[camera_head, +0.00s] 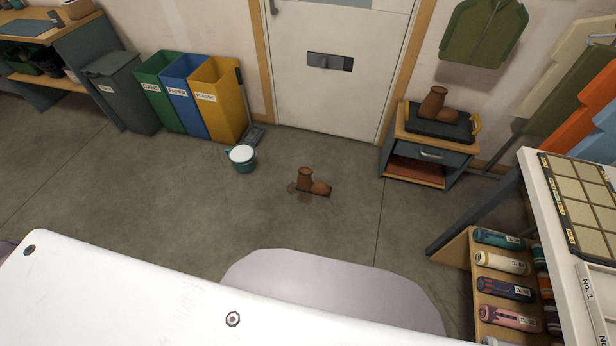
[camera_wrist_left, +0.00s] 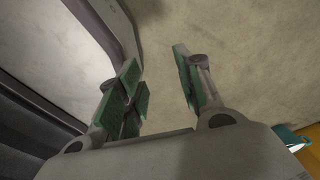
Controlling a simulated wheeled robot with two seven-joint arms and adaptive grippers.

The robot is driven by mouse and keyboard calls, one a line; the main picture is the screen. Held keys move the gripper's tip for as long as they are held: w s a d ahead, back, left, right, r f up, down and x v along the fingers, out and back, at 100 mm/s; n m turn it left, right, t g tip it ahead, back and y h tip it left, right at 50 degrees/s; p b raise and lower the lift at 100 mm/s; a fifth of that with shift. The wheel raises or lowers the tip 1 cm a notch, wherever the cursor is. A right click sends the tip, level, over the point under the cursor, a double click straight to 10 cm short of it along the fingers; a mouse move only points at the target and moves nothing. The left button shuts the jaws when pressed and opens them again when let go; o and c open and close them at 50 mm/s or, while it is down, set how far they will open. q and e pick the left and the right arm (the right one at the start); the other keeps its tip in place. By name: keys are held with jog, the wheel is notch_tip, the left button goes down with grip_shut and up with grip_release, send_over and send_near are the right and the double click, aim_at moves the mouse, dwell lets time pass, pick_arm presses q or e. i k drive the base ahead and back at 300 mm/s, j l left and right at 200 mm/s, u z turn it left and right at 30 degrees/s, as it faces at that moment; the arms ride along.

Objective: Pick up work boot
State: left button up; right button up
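One brown work boot (camera_head: 312,183) stands upright on the concrete floor in front of the door, with a dark wet-looking patch beside it. A second brown boot (camera_head: 438,105) stands on a black tray (camera_head: 413,124) on top of the small cabinet at the right. My left gripper (camera_wrist_left: 160,82) shows only in the left wrist view, with its green-padded fingers apart and nothing between them. Neither boot shows in that view. My right gripper is in no view.
A teal bucket (camera_head: 242,159) with white contents stands left of the floor boot. Green, blue and yellow bins (camera_head: 218,104) line the wall. The small cabinet (camera_head: 425,157) and a bottle rack (camera_head: 500,262) stand at the right. The floor around the boot is mostly clear.

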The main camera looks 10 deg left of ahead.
aim_at(305, 183)
jog(key=i+l+u, duration=0.2)
jog(key=i, duration=0.2)
jog(key=i+u, duration=0.2)
jog(key=i, duration=0.15)
jog(key=i+l+u, duration=0.15)
jog(key=i, duration=0.25)
jog(key=l, duration=0.1)
